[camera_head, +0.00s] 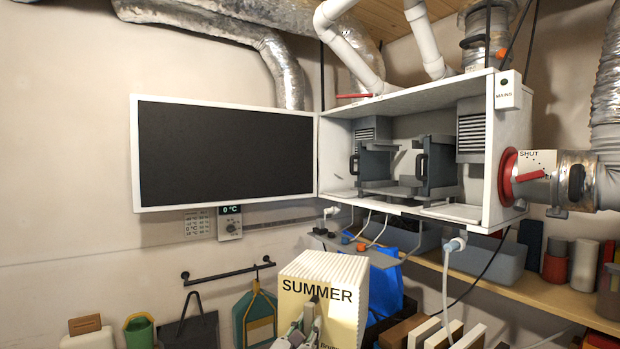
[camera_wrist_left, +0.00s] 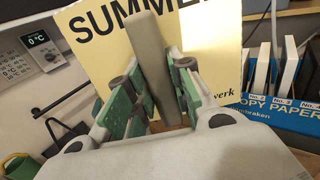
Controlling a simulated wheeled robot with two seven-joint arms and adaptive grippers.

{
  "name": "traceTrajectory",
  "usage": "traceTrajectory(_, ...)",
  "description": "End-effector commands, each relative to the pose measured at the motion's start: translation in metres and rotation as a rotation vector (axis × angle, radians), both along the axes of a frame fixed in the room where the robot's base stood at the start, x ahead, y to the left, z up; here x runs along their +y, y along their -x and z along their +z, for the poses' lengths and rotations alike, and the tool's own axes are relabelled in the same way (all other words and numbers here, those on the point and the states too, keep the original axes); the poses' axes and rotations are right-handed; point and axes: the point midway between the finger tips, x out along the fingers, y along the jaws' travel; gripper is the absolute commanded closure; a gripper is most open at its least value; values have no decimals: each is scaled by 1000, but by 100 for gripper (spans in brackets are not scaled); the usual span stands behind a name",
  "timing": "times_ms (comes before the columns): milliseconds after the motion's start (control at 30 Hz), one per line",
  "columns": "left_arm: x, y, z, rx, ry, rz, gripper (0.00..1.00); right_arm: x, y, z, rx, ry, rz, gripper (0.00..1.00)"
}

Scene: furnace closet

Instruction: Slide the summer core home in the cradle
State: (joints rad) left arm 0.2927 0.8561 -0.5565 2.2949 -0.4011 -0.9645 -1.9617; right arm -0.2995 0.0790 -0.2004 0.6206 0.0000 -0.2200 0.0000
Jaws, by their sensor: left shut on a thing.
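The summer core (camera_head: 322,285) is a pale yellow block with a ribbed top edge and the word SUMMER on its face. It is upright in the lower middle of the head view, below and in front of the open white cabinet. My left gripper (camera_head: 302,330) is shut on it; in the left wrist view the fingers (camera_wrist_left: 152,95) close on a grey upright bar in front of the yellow face (camera_wrist_left: 215,60). The cradle (camera_head: 406,180) appears to be the dark grey frame with black handles inside the cabinet, apart from the core. My right gripper is not in view.
The cabinet door (camera_head: 225,155) hangs open to the left. A red-handled damper marked SHUT (camera_head: 530,176) is on the cabinet's right side. A shelf (camera_head: 530,290) with jars and bins is below right. Hoses and cables hang under the cabinet.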

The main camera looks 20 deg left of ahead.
Motion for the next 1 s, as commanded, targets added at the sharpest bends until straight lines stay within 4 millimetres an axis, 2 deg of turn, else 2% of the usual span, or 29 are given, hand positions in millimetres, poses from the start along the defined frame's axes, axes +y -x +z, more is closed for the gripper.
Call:
traceTrajectory(467,2,-1,-2,-5,0,4,100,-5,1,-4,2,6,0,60)
traceTrajectory(767,16,-10,-27,-5,-1,34,100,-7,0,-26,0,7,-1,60)
traceTrajectory(1000,36,-20,-54,-4,0,74,100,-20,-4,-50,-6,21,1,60)
